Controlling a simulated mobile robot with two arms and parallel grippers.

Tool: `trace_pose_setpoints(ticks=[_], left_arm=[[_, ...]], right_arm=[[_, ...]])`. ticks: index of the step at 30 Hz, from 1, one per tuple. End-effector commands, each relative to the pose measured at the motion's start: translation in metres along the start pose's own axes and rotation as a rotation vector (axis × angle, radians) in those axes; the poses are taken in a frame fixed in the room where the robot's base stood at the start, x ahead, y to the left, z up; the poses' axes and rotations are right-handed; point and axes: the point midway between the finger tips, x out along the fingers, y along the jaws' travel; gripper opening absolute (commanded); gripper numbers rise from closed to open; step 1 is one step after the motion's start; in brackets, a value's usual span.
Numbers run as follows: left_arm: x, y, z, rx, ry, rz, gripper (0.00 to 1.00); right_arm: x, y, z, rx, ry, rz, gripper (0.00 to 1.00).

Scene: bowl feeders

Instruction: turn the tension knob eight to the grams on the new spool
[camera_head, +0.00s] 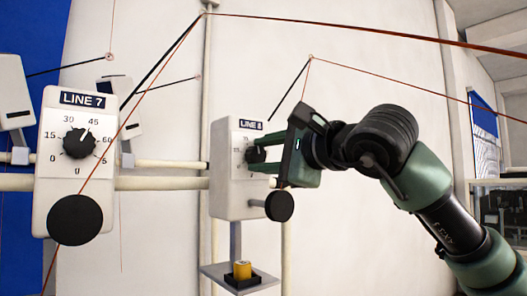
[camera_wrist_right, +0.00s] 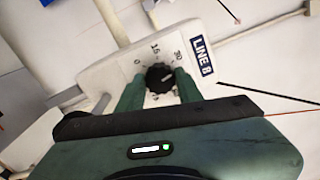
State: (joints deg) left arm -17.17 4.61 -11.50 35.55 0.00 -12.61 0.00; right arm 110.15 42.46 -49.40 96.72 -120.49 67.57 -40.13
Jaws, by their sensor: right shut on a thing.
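The Line 8 tension unit (camera_head: 228,190) is a white box on a rail in the head view's middle. Its black tension knob (camera_wrist_right: 160,77) shows in the right wrist view, on a dial marked 0, 15 and 30. A pale mark on the knob points roughly toward the 30 side; I cannot read its exact value. My right gripper (camera_head: 262,160) is shut on this knob, with one green finger on either side of it (camera_wrist_right: 160,90). A small yellow spool (camera_head: 242,270) stands on a shelf below the unit; no grams figure is readable on it. My left gripper is not in view.
The Line 7 unit (camera_head: 55,185) stands to the left, its own knob (camera_head: 79,143) pointing near 45. A black disc (camera_head: 279,207) sticks out below my right gripper. The small metal shelf (camera_head: 215,272) hangs underneath. Red threads and black thin arms cross above.

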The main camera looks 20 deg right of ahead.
Motion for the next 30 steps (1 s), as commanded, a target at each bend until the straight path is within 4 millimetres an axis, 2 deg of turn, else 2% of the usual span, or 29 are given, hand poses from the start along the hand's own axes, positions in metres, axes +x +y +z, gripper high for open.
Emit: trace_pose_setpoints(ticks=[30], left_arm=[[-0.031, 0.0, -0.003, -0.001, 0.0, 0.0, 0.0]], right_arm=[[0.001, 0.004, -0.001, -0.922, -0.004, 0.008, 0.0]])
